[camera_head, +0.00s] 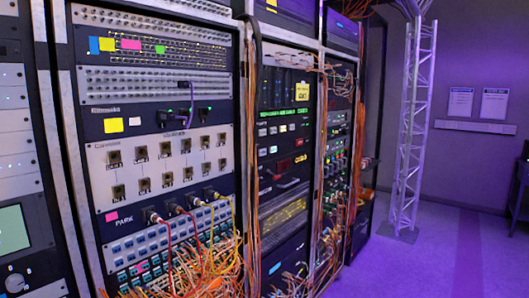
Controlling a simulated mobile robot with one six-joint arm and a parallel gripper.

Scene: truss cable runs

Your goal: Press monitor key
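No key labelled "monitor" can be read in the head view, so I cannot tell which one it is. Rows of small light keys (150,243) sit low on the near rack, below a label reading PARK (123,220). A few small white and red keys (268,132) sit on the middle rack, under a dark panel with green lit text (285,114). A greenish screen (12,228) with a round knob (15,282) is at the far left edge, cut off by the frame. My gripper is not in view.
Orange cables (205,265) hang thickly across the lower near rack, and more run down between the racks. A white truss tower (412,130) stands at right. The purple floor (440,255) there is clear.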

